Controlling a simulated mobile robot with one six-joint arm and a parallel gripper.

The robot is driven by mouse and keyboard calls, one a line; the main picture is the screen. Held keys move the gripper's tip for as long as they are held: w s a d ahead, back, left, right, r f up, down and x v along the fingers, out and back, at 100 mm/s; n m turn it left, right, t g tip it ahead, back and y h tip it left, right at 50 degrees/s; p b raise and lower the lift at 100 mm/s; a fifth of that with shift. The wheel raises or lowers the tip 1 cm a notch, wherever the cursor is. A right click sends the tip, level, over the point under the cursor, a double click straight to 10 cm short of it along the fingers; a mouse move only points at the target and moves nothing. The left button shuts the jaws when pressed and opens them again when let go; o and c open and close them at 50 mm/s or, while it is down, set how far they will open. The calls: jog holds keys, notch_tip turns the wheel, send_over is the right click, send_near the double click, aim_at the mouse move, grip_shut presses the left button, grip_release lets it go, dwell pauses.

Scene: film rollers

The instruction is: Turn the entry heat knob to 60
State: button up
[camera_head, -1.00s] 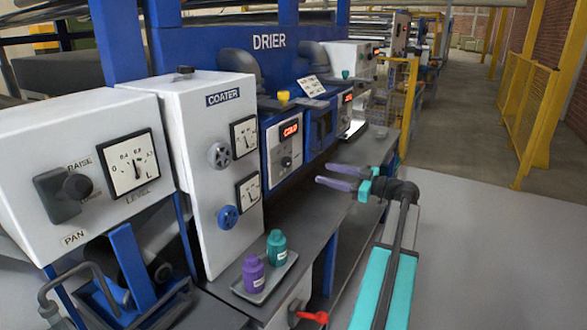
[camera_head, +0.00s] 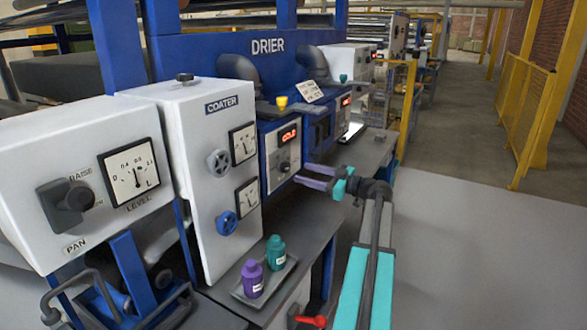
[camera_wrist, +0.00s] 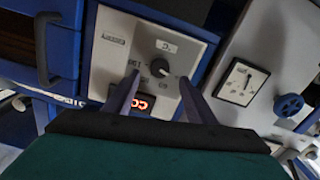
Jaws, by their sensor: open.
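A round dark knob (camera_wrist: 159,67) sits on the pale face of a blue-framed control box in the wrist view, where the box appears upside down. Small numbers ring the knob and a light pointer mark shows on its lower right; I cannot read its exact setting. A red lit display (camera_wrist: 138,103) is on the same box. In the head view the knob (camera_head: 284,166) is under the display, which seems to read "COLD" (camera_head: 289,135). My gripper (camera_head: 304,175) is open in front of the box, to the right of the knob. In the wrist view its fingers (camera_wrist: 159,80) straddle the knob's line of sight; contact cannot be told.
The coater cabinet (camera_head: 196,210) with dials and handwheels stands left of the box. A tray (camera_head: 262,293) with purple and teal bottles lies on the bench below. The floor at right is clear.

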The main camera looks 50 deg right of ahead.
aim_at(288, 169)
jog(key=shift+p+x, duration=0.75)
jog(key=shift+x, duration=2.4)
jog(key=c, duration=1)
jog(key=shift+c, duration=0.2)
